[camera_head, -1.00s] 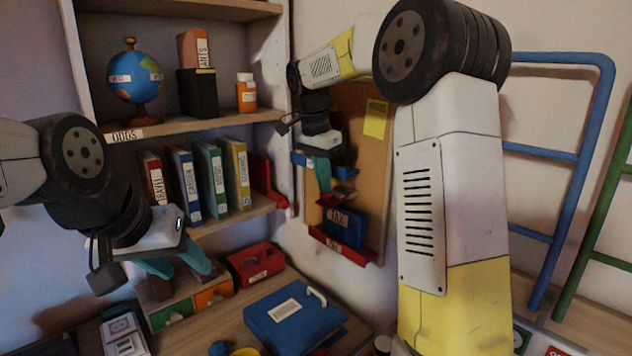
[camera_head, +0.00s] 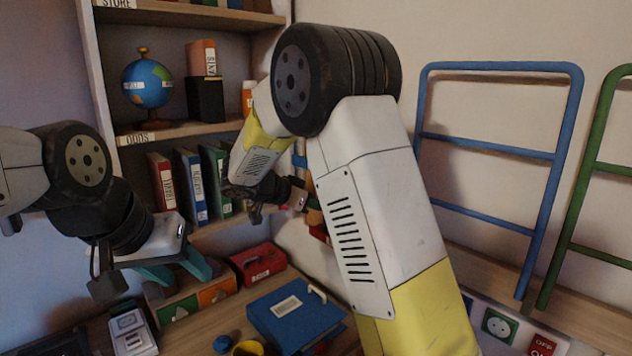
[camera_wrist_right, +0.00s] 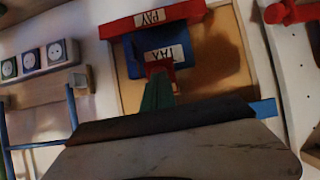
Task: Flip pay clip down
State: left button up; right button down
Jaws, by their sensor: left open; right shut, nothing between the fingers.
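The red clip labelled PAY (camera_wrist_right: 150,17) shows at the top of the right wrist view, fixed on the tan board (camera_wrist_right: 226,55). A blue piece labelled TAX (camera_wrist_right: 160,54) sits against it. My right gripper (camera_wrist_right: 158,80) is shut and empty, its green fingers pointing at the TAX piece. Whether they touch it I cannot tell. In the head view my right arm hides most of the board and its clips. My left gripper (camera_head: 183,272) is open and empty, above the small drawers at left.
A shelf holds a globe (camera_head: 147,82) and several binders (camera_head: 188,185). A blue folder (camera_head: 296,313) and a red case (camera_head: 258,264) lie on the desk. A blue rail frame (camera_head: 500,150) stands at right. Red pegs (camera_wrist_right: 290,12) are beside the board.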

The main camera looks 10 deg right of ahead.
jog(key=shift+w+d+f+t+h, duration=0.1)
jog(key=shift+d+f+t+h, duration=0.1)
jog(key=shift+f+h, duration=0.25)
jog(key=shift+w+d+f+t+h, duration=0.1)
jog(key=shift+f+t+h, duration=0.15)
jog(key=shift+f, duration=0.25)
jog(key=shift+a+r, duration=0.1)
jog(key=shift+r, duration=0.05)
jog(key=shift+s+r, duration=0.1)
jog(key=shift+r, duration=0.55)
